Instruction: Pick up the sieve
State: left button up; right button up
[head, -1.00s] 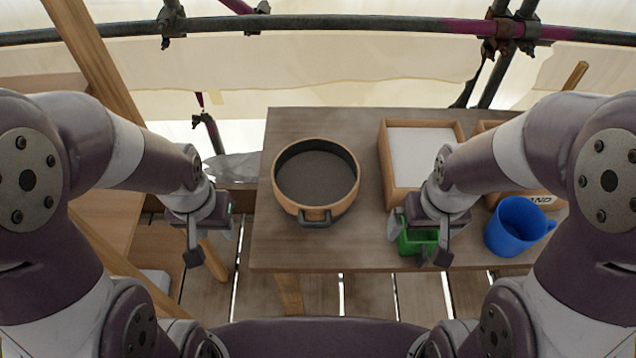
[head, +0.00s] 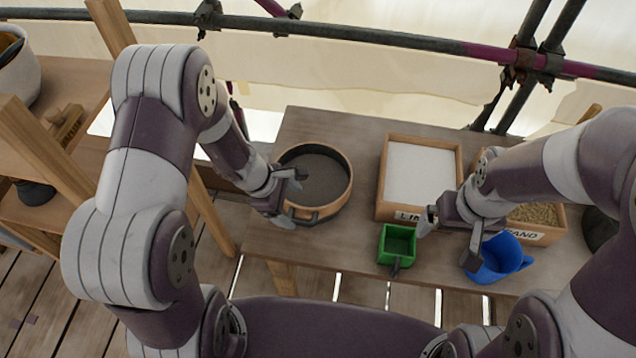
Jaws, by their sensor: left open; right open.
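The sieve (head: 322,178) is a round wooden-rimmed pan with a dark mesh bottom. It lies flat on the left part of the table (head: 340,258), with a dark handle at its front edge. My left gripper (head: 297,198) is open at the sieve's left front rim and overlaps it in the picture. I cannot tell whether it touches the rim. My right gripper (head: 447,238) is open and empty, between the green scoop and the blue jug, and hides a little of the jug.
A green box-shaped scoop (head: 397,246) and a blue jug (head: 500,258) stand near the table's front edge. A lime box (head: 379,205) with white powder and a sand box (head: 546,236) stand behind them. A wooden shelf (head: 75,150) is at the left.

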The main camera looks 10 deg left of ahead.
pick_arm(q)
jog(key=x, duration=1)
jog(key=shift+w+a, duration=0.15)
jog(key=shift+w, duration=0.1)
jog(key=c, duration=1.4)
